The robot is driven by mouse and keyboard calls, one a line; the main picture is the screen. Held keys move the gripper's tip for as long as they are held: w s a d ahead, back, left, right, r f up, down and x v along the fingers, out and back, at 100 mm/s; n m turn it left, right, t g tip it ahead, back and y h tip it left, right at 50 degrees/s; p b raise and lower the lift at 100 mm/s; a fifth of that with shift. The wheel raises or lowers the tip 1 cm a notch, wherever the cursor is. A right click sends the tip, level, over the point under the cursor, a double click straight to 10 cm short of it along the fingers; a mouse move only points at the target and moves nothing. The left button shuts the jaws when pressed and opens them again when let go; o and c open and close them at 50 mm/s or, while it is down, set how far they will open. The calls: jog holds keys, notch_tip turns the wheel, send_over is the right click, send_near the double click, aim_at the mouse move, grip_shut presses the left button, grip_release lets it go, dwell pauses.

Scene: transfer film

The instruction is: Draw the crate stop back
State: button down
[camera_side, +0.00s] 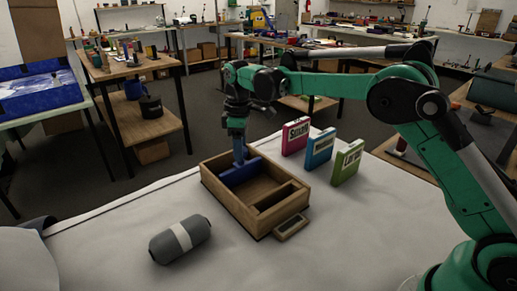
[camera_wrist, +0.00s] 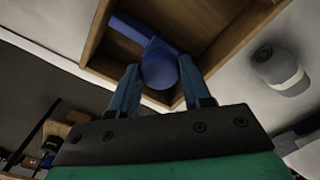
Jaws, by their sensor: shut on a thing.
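The wooden crate (camera_side: 230,205) sits on the white-covered table, also in the wrist view (camera_wrist: 225,55). Its blue stop (camera_side: 243,173) is a bar across the crate's far-left part, and it also shows in the wrist view (camera_wrist: 130,29) with a round blue knob (camera_wrist: 159,68). My gripper (camera_side: 239,158) reaches down into the crate from above. In the wrist view its two blue fingers (camera_wrist: 158,82) close on either side of the knob. The fingertips' exact contact is partly hidden. An inner divider shows in the crate's near part.
Upright pink (camera_side: 295,136), blue (camera_side: 319,149) and green (camera_side: 346,163) cases stand behind the crate to the right. A grey roll with a white band (camera_side: 180,239) lies at front left. A small wooden piece (camera_side: 290,228) lies against the crate's near right side.

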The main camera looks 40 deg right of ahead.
jog(key=shift+c, duration=1.9)
grip_release()
jog(key=shift+r, duration=2.85)
